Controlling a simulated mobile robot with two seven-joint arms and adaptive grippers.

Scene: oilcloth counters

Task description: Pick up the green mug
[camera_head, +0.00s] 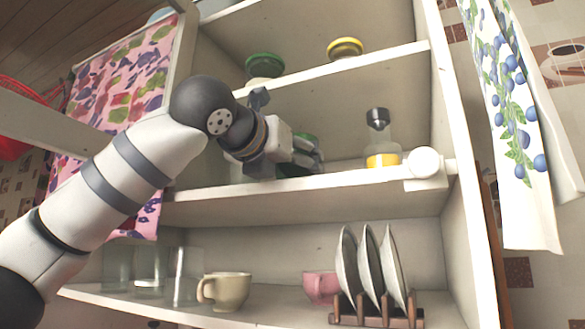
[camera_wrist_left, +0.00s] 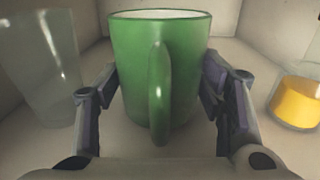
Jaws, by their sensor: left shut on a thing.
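The green mug (camera_wrist_left: 183,70) stands upright between the fingers of my left gripper (camera_wrist_left: 160,95) in the left wrist view, its handle toward the camera. The fingers press on the mug's two sides. In the head view my left gripper (camera_head: 308,158) reaches into the middle shelf. There the mug is mostly hidden behind it, and only a bit of green rim (camera_head: 306,138) shows. I cannot tell whether the mug still touches the shelf. My right gripper is in neither view.
On the middle shelf (camera_head: 350,180), a jar with yellow contents (camera_head: 383,160) stands right of the gripper; a clear glass (camera_wrist_left: 40,65) stands left. The shelf above holds green-lidded (camera_head: 264,66) and yellow-topped (camera_head: 345,48) items. Below are a cream mug (camera_head: 226,290), pink mug (camera_head: 320,287) and plate rack (camera_head: 375,311).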

